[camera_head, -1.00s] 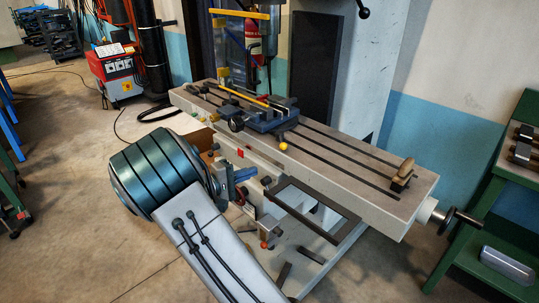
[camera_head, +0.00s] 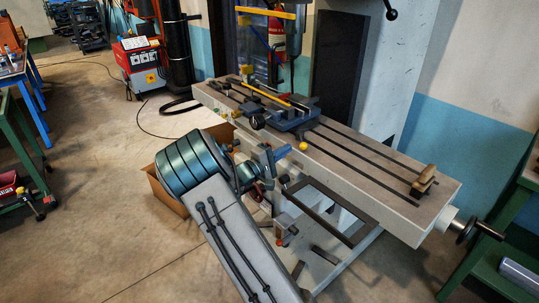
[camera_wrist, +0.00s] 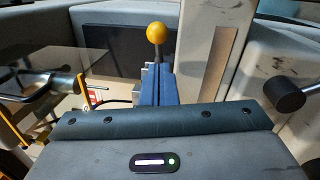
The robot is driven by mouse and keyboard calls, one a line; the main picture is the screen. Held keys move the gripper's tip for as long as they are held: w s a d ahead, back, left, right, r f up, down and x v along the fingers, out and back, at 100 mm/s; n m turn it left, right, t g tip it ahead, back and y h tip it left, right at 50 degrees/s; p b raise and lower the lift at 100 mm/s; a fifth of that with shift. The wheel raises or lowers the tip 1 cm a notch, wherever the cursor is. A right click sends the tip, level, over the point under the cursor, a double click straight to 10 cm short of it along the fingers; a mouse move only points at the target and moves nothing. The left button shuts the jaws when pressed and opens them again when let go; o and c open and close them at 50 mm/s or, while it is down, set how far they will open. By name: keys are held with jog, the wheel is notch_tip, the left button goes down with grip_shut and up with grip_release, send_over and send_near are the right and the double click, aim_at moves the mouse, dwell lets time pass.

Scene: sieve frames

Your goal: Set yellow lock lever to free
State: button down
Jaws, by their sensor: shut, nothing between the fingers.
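The yellow ball knob (camera_head: 303,147) of the lock lever is at the front edge of the grey machine table in the head view. My gripper (camera_head: 271,155) is left of the knob in the head view, in front of the table. In the wrist view my gripper (camera_wrist: 159,68) has its blue and grey fingers together, with nothing between them. The knob appears just beyond and above the fingertips; I cannot tell whether they touch.
The long slotted machine table (camera_head: 360,165) carries a blue vise (camera_head: 292,122) and a wooden-handled tool (camera_head: 424,180). A black cylindrical knob (camera_wrist: 285,97) is right of my fingers in the wrist view. A cardboard box (camera_head: 165,190) is behind my arm. Open floor lies left.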

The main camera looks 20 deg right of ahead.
aim_at(302, 152)
jog(key=shift+s+d+r, duration=0.1)
jog(key=shift+s+d, duration=0.15)
jog(key=shift+d, duration=0.2)
jog(key=shift+s+d+r, duration=0.1)
jog(key=shift+s+d, duration=0.15)
jog(key=shift+d, duration=0.2)
jog(key=shift+s+d+f+b, duration=0.25)
jog(key=shift+s+d+b, duration=0.3)
jog(key=shift+b, duration=0.6)
jog(key=shift+s+d+b, duration=0.35)
jog(key=shift+d+b, duration=0.35)
jog(key=shift+b, duration=0.1)
jog(key=shift+s+d+r+b, duration=0.2)
jog(key=shift+d+r+b, duration=0.1)
jog(key=shift+d, duration=0.1)
